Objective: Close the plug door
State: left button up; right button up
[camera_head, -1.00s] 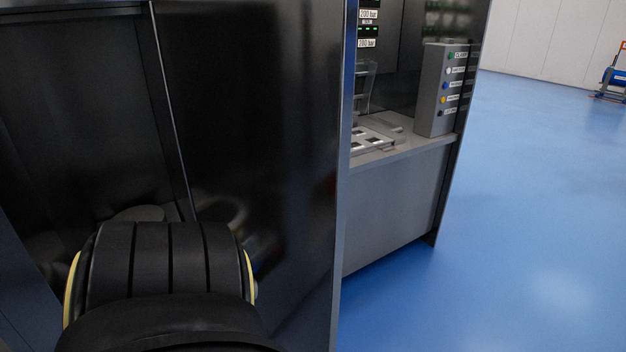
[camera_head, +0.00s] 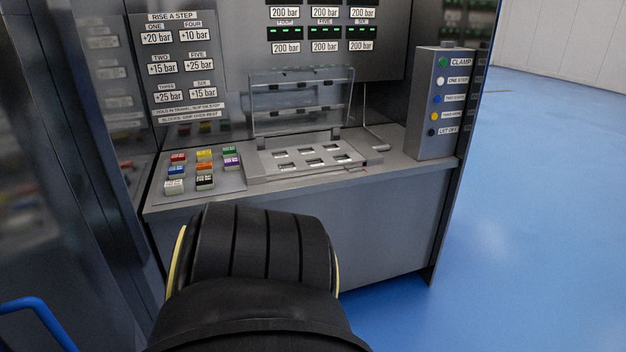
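A clear cover (camera_head: 300,100) with dark strips stands upright on the console shelf, behind a metal plate (camera_head: 312,157) with several square openings. It looks like a raised, hinged flap; no label names it as the plug door. A tall dark glossy panel (camera_head: 60,120) stands at the left, along the console's left side. One of my black arm links fills the lower middle, in front of the console. Neither gripper shows, so what they hold is hidden.
Coloured buttons (camera_head: 203,168) sit left of the plate. A grey box (camera_head: 441,105) with several buttons, the top one labelled CLAMP, stands at the shelf's right end. A blue bar (camera_head: 38,318) shows at lower left. Blue floor (camera_head: 545,200) on the right is clear.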

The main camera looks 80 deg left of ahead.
aim_at(59, 293)
jog(key=i, duration=0.2)
jog(key=u, duration=4.25)
jog(key=i, duration=0.35)
jog(key=u, duration=0.05)
